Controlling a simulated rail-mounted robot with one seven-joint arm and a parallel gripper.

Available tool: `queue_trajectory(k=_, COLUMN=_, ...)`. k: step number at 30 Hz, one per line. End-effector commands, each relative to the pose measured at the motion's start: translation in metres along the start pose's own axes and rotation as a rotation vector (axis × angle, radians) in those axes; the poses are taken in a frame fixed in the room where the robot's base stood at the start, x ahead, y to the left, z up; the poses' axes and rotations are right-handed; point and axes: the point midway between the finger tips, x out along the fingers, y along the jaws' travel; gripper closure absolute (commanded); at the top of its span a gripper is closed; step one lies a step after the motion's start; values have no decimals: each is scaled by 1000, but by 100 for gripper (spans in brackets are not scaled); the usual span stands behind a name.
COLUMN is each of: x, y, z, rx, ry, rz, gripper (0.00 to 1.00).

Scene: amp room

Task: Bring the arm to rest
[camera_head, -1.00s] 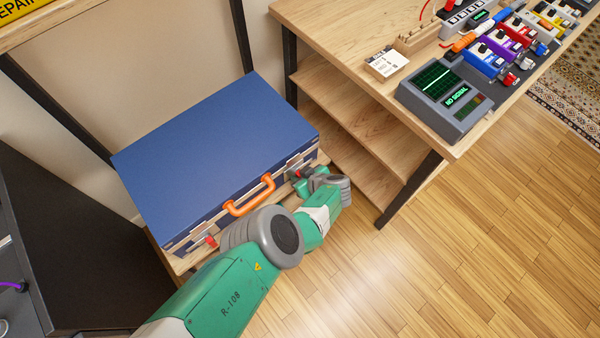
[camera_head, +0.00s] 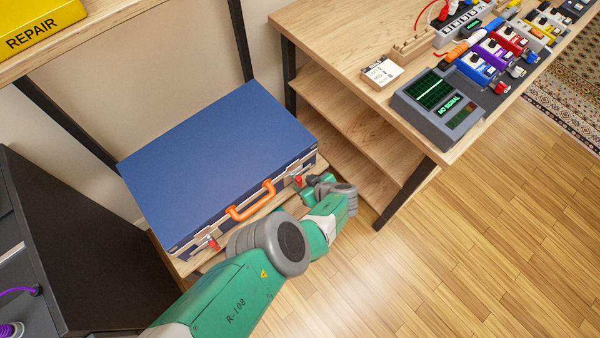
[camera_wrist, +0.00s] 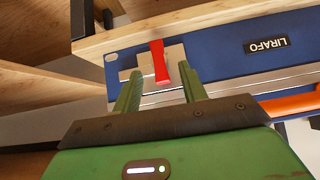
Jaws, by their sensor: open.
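My gripper (camera_wrist: 160,72) is open, with its two green fingers apart and nothing held between them. In the wrist view the red lever of a latch (camera_wrist: 160,62) on the blue case (camera_wrist: 215,60) shows just beyond the fingertips, between them. I cannot tell whether the fingers touch the latch. In the head view my arm reaches across the floor to the front right corner of the blue case (camera_head: 220,160), and the gripper is close by the right red latch (camera_head: 298,181), partly hidden by the wrist. The case's lid is down.
The orange handle (camera_head: 250,200) and left red latch (camera_head: 213,244) are on the case's front. A wooden workbench (camera_head: 335,40) with a meter (camera_head: 440,105) and several pedals stands to the right. A black cabinet (camera_head: 80,230) is at left. The floor (camera_head: 450,240) at right is clear.

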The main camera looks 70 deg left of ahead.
Motion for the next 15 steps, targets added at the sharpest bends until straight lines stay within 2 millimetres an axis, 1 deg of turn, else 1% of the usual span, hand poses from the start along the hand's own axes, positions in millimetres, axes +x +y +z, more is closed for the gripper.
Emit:
queue_trajectory(k=1, x=-19, y=0, z=-7, rx=2, ry=0, rz=1, gripper=58)
queue_trajectory(k=4, x=-34, y=0, z=-5, rx=2, ry=0, rz=0, gripper=58)
queue_trajectory(k=6, x=-38, y=-1, z=-3, rx=0, ry=-1, rz=-1, gripper=58)
queue_trajectory(k=15, x=-35, y=-1, z=0, rx=-1, ry=-1, rz=-1, gripper=58)
